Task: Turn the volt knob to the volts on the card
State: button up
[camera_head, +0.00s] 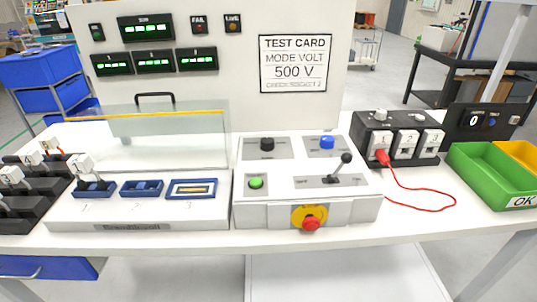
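A test card (293,64) on the upright white panel reads "MODE VOLT" and "500 V"; a fainter line below seems to read "CHECK SOCKET" and a number. The white control box (345,209) on the bench has a black knob (267,144) at its back left and a blue knob (327,142) at its back right. The print around both knobs is too small to read, so I cannot tell which is the volt knob or where either points. My gripper is not in view.
The control box also carries a green button (256,183), a black-topped lever (346,158) and a red stop button (311,223). A clear guard (160,140) stands left. A red cable (425,189) lies right, near a green bin (490,172).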

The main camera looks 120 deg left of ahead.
aim_at(327, 142)
jog(key=u, duration=1.1)
jog(key=i, duration=0.1)
jog(key=u, duration=2.05)
jog(key=k, duration=0.55)
jog(key=u, duration=0.15)
jog(key=i, duration=0.55)
jog(key=z, duration=0.1)
